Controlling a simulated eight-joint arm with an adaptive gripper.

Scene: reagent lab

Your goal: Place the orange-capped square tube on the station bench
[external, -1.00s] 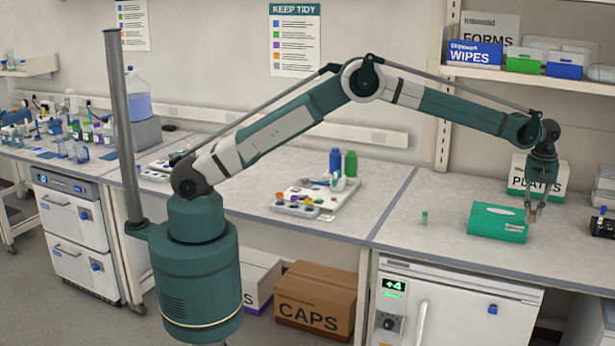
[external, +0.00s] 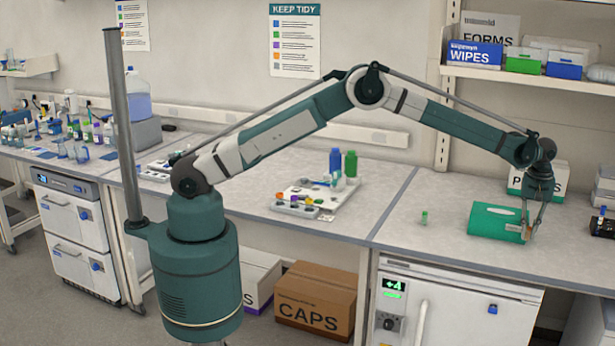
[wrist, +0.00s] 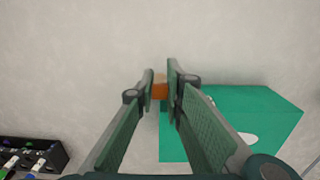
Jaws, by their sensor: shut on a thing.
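My gripper (external: 527,238) is low over the right-hand section of the grey bench (external: 430,262), just right of the green box (external: 497,222). In the wrist view its fingers (wrist: 160,88) are shut on a small orange piece, which I take to be the orange cap (wrist: 159,90) of the square tube. The tube's body is hidden by the fingers and the cap. I cannot tell whether the tube touches the bench top. The green box also shows in the wrist view (wrist: 262,104), close to the right finger.
A black rack (external: 602,227) is at the right edge; a black rack (wrist: 32,153) shows in the wrist view. A white carton (external: 551,178) stands behind my gripper. Bare bench lies in front.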

